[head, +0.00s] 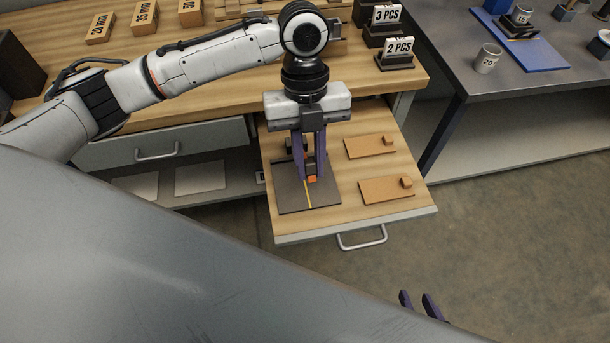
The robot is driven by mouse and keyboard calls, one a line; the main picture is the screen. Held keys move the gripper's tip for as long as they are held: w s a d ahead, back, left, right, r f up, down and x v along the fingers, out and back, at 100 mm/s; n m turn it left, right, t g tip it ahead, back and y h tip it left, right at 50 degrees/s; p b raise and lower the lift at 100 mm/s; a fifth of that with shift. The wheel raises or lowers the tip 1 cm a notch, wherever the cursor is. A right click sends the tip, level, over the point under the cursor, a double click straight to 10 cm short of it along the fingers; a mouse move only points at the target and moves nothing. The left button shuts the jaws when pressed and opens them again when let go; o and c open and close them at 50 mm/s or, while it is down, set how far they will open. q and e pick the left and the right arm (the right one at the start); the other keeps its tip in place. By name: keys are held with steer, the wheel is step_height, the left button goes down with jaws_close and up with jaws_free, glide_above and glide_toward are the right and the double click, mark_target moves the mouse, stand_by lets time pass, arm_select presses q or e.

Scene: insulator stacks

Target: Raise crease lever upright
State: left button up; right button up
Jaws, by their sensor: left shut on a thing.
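A dark square creasing board (292,199) with a yellow line (307,194) lies on the pulled-out wooden drawer top. My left gripper (313,176) points straight down over this board, its two purple fingers close together. It is shut on a small orange piece (312,180), which looks like the end of the crease lever. The rest of the lever is mostly hidden by the fingers, so its tilt cannot be told. My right gripper (419,302) shows only as two purple fingertips at the bottom edge, apart with nothing visible between them.
Two flat tan boards, each with a small block (370,147) (386,190), lie on the right of the drawer top. The drawer handle (362,238) faces front. Number signs (398,48) and labelled wooden blocks (145,17) stand on the bench behind. A grey table (480,65) stands right.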

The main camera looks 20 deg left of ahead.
arm_select(q)
steer(key=shift+w+a+r, duration=0.35)
steer(key=shift+w+r, duration=0.15)
steer(key=shift+r, duration=0.15)
steer(key=shift+w+a+r, duration=0.55)
steer(key=shift+w+r, duration=0.3)
steer(key=shift+r, duration=0.05)
steer(key=shift+w+a+r, duration=0.65)
steer(key=shift+w+r, duration=0.05)
steer(key=shift+w, duration=0.35)
steer(key=shift+w+a+r, duration=0.55)
steer(key=shift+w+a, duration=0.1)
steer(key=shift+w, duration=0.25)
steer(key=shift+w, duration=0.1)
